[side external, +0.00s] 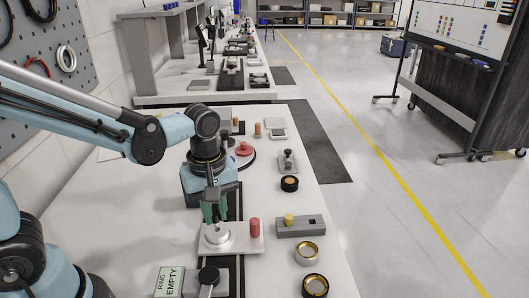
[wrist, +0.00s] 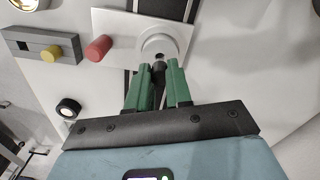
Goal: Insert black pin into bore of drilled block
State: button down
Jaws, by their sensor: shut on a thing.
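My gripper (side external: 214,212) has green fingers and points down over a white plate (side external: 240,243). In the wrist view the fingers (wrist: 158,75) are shut on a dark, slim piece, the black pin (wrist: 160,70), mostly hidden between them. The pin's tip is close to a round white boss (wrist: 160,42) on the plate; I cannot tell whether it touches or has entered anything. A grey block (side external: 285,229) with a dark opening stands right of the plate, a yellow knob (side external: 289,219) on it. Which part is the drilled block is not clear.
A red cylinder (side external: 255,228) stands on the plate near the boss.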

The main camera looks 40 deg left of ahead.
jog(key=shift+f, duration=1.05)
dwell(1.4)
jog(key=c, duration=1)
grip_release()
jog(key=shift+o, duration=0.5)
jog(key=o, duration=0.4)
jog(key=shift+c, duration=0.2)
jog(key=shift+r, duration=3.55)
